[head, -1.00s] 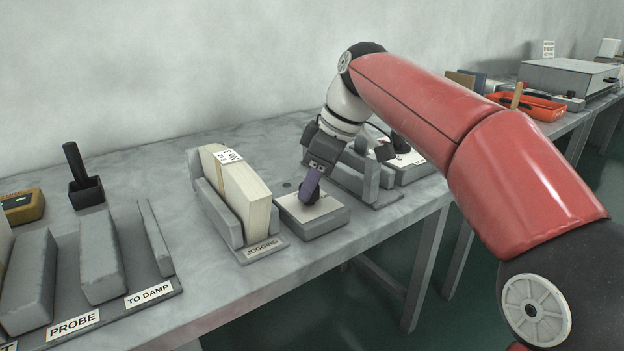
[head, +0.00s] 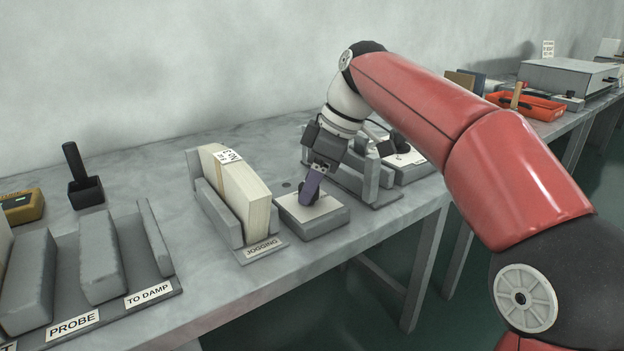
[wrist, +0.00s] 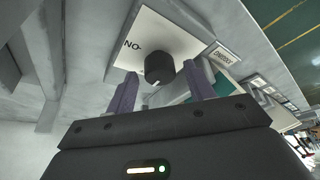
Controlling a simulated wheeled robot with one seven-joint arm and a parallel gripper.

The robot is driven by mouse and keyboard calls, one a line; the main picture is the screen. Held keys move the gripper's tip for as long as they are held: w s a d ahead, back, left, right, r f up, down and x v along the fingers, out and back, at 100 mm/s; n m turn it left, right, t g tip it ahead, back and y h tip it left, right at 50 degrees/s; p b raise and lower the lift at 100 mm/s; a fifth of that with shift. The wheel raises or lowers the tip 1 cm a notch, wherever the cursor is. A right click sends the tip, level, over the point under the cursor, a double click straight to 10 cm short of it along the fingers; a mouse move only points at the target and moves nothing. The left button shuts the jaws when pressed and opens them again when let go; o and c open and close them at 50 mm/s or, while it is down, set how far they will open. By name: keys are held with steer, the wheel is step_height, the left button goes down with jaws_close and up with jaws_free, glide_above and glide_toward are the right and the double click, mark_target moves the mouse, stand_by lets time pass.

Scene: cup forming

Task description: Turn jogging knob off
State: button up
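The jogging knob (wrist: 160,68) is a dark round knob with a light pointer mark, on a white plate (wrist: 150,35) marked "NO-" as it reads in the wrist view. The plate tops a small grey box (head: 318,227) next to the JOGGING label (head: 262,248) in the head view. My gripper (head: 308,195) points down at this plate. In the wrist view its two purple fingers (wrist: 160,75) are apart, one on each side of the knob, with visible gaps. The fingers largely hide the knob in the head view.
Left of the box, a paper stack (head: 240,190) stands in a grey holder (head: 215,212). Another grey fixture (head: 375,180) and a plate with a black knob (head: 400,155) are close on the right. The table's front edge is near the box.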

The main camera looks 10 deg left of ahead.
steer(key=v, duration=0.7)
steer(key=shift+r, duration=0.4)
steer(key=shift+d, duration=0.2)
